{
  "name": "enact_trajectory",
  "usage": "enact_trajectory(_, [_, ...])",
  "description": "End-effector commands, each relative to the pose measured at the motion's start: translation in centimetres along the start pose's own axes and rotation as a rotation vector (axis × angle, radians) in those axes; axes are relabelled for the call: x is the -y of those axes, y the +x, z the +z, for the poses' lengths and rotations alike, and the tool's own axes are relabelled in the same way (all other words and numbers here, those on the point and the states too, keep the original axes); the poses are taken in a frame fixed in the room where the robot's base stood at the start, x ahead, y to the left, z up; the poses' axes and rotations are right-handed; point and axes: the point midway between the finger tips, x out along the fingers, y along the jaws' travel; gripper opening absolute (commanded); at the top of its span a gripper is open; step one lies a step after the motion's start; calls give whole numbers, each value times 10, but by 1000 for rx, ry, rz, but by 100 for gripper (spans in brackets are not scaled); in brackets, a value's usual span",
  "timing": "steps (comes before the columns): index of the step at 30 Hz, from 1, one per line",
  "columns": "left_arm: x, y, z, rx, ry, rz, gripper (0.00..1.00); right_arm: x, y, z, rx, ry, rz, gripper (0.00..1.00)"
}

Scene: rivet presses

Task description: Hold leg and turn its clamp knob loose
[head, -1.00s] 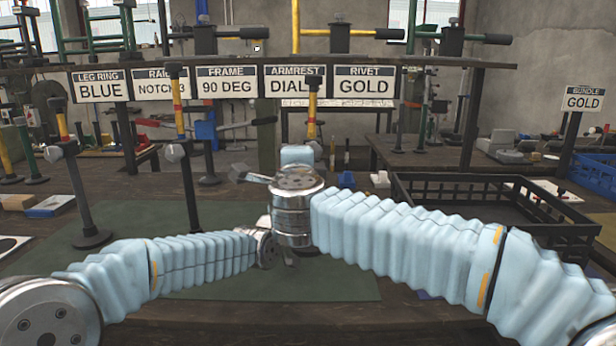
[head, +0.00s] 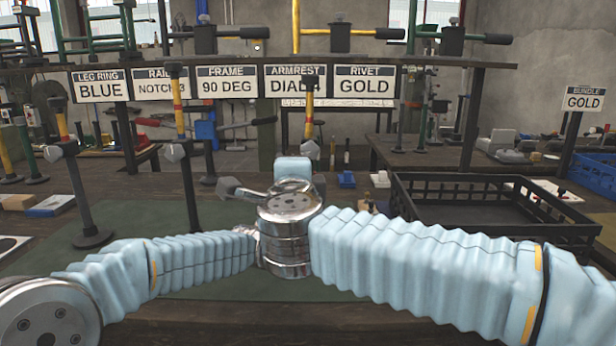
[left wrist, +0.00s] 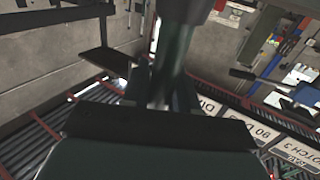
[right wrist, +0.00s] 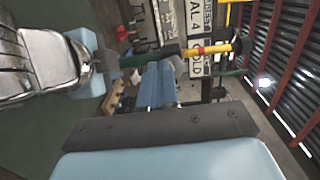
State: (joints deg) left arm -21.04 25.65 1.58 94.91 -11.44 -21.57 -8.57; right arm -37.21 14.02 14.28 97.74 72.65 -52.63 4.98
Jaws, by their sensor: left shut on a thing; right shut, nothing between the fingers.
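The held leg has a yellow upper tube (head: 310,98), a red band and a grey clamp knob (head: 310,149). In the right wrist view it lies sideways, with the knob (right wrist: 192,54) between the yellow tube and the dark green lower tube (right wrist: 138,60). My left gripper (left wrist: 165,85) is shut on the green tube (left wrist: 176,45), below the knob. In the head view my right wrist hides it. My right gripper (right wrist: 159,66) is shut and empty, its fingertips close to the leg near the knob. Contact cannot be told.
Similar legs stand on the table to the left (head: 75,190) and centre-left (head: 188,160). A row of signs (head: 230,82) hangs behind. A black crate (head: 490,215) stands to the right. The green mat (head: 200,215) is mostly clear.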

Motion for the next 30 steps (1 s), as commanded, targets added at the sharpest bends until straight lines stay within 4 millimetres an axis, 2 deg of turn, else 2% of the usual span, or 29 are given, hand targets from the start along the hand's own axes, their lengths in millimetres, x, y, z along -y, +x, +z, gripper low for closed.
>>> enact_trajectory(3, [-2, 0, 1, 3, -1, 3, 0, 0, -7, 0, 1, 0, 0, 0])
enact_trajectory(11, [-3, 0, 1, 4, -2, 5, 0, 0, -8, 0, 1, 0, 0, 0])
enact_trajectory(18, [-4, 0, 2, 4, -2, 6, 0, 25, -18, -1, 8, 2, -4, 0])
enact_trajectory(23, [-3, 0, 2, 4, -2, 6, 0, 24, -5, -2, 5, -1, -2, 0])
enact_trajectory(30, [-3, 0, 1, 3, -1, 5, 0, 24, 28, -1, 6, 0, -2, 0])
